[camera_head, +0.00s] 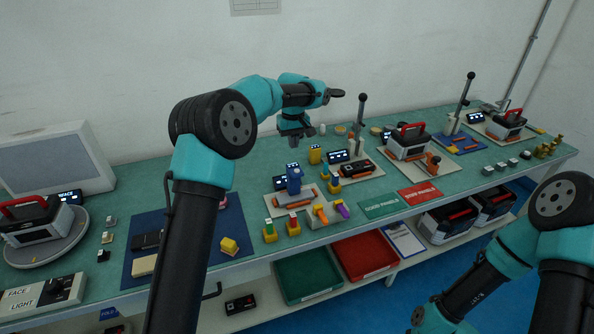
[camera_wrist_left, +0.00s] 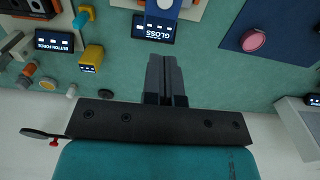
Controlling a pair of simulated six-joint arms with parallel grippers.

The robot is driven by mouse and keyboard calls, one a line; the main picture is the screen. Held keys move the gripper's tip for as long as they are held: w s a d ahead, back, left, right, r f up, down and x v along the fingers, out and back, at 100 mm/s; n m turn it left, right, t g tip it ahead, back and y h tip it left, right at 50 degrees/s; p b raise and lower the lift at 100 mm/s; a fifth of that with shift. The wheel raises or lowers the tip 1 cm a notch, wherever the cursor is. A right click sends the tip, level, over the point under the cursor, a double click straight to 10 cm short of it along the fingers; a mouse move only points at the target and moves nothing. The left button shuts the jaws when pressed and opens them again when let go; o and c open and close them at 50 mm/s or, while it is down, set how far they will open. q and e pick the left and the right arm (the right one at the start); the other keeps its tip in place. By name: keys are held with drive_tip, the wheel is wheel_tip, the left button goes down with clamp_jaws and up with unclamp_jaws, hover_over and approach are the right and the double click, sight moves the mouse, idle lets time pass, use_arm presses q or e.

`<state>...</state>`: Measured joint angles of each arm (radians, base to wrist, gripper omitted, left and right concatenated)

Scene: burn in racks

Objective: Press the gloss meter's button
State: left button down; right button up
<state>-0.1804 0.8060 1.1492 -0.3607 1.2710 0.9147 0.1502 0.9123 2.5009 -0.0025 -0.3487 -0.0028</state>
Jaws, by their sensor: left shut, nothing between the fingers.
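The blue gloss meter (camera_head: 294,182) stands upright on a pale plate near the middle of the bench. A dark display (camera_head: 279,183) is beside it; in the left wrist view this display (camera_wrist_left: 152,27) reads GLOSS, upside down, with the blue body's edge (camera_wrist_left: 167,9) at the top of the picture. The meter's button cannot be made out. My left gripper (camera_head: 295,138) points down above and behind the meter, apart from it. Its fingers (camera_wrist_left: 165,75) are together and empty. My right arm shows at lower right, but its gripper is out of the picture.
A yellow device (camera_head: 315,154) and a button force display (camera_head: 338,156) stand right of the meter. Coloured holders (camera_head: 269,232) stand in front. A blue mat (camera_head: 185,262) lies left. A tall lever post (camera_head: 361,115) rises to the right. Green (camera_head: 305,274) and red bins (camera_head: 365,255) sit below.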

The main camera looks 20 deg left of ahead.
sight(297, 171)
idle(0.6)
use_arm(q)
drive_tip(key=s+r+n+t+h, duration=0.1)
drive_tip(key=n+t+h, duration=0.1)
drive_tip(key=n, duration=0.1)
drive_tip(key=s+d+r+n+t+h, duration=0.1)
drive_tip(key=n+t+h, duration=0.1)
drive_tip(key=n, duration=0.1)
drive_tip(key=s+d+r+n+t+h, duration=0.1)
drive_tip(key=n+t+h, duration=0.1)
drive_tip(key=n+h, duration=0.1)
drive_tip(key=shift+s+r+n, duration=0.1)
drive_tip(key=shift+r+n, duration=0.1)
drive_tip(key=shift+n, duration=0.4)
drive_tip(key=shift+f, duration=4.45)
drive_tip(key=shift+f, duration=0.4)
